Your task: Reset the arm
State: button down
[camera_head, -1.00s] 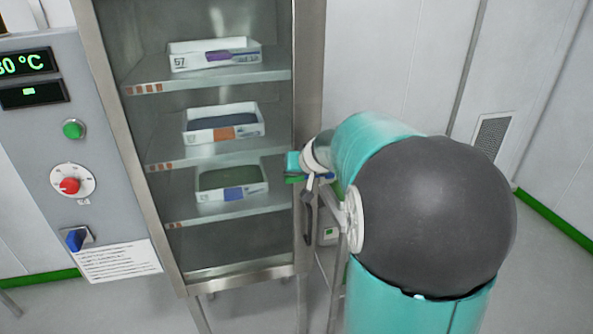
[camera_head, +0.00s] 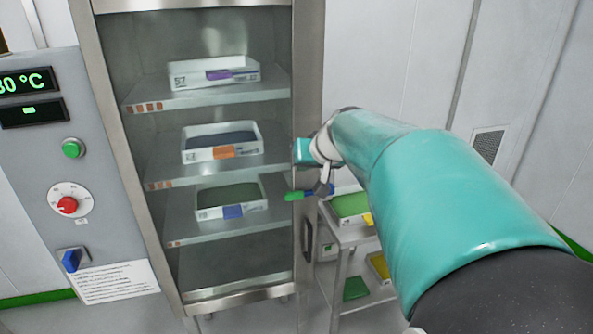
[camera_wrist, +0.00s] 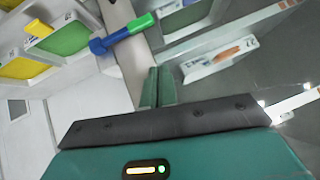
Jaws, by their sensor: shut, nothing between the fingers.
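My arm extends from the lower right of the head view toward the cabinet's right edge. Its teal end (camera_head: 303,151) is beside the steel frame, and the fingertips cannot be made out there. In the wrist view my gripper (camera_wrist: 158,86) shows two green fingers together, with nothing between them. A blue-and-green lever (camera_wrist: 122,34) lies beyond the fingertips, apart from them. It also shows just below the arm's end in the head view (camera_head: 305,194).
A steel cabinet (camera_head: 307,60) holds white trays on shelves: purple-labelled (camera_head: 215,76), orange-labelled (camera_head: 222,152) and blue-labelled (camera_head: 232,212). A cart (camera_head: 345,237) with green and yellow trays stands right of it. A control panel (camera_head: 35,160) is at left. Floor shows at the bottom.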

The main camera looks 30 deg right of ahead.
jog(key=shift+s+a+r, duration=0.1)
jog(key=shift+s+r, duration=0.1)
dwell(0.4)
jog(key=s+a+f+n+g+y, duration=0.1)
jog(key=s+a, duration=0.3)
jog(key=a, duration=0.3)
jog(key=s+a+f+n+g, duration=0.1)
jog(key=s+a+f, duration=0.1)
jog(key=s+a, duration=0.35)
jog(key=s+a+f+n+g, duration=0.1)
jog(key=s+a+f+n, duration=0.1)
jog(key=s+a+f, duration=0.4)
jog(key=s+a, duration=0.3)
jog(key=s, duration=0.1)
jog(key=shift+g, duration=0.4)
jog(key=shift+s+a, duration=0.1)
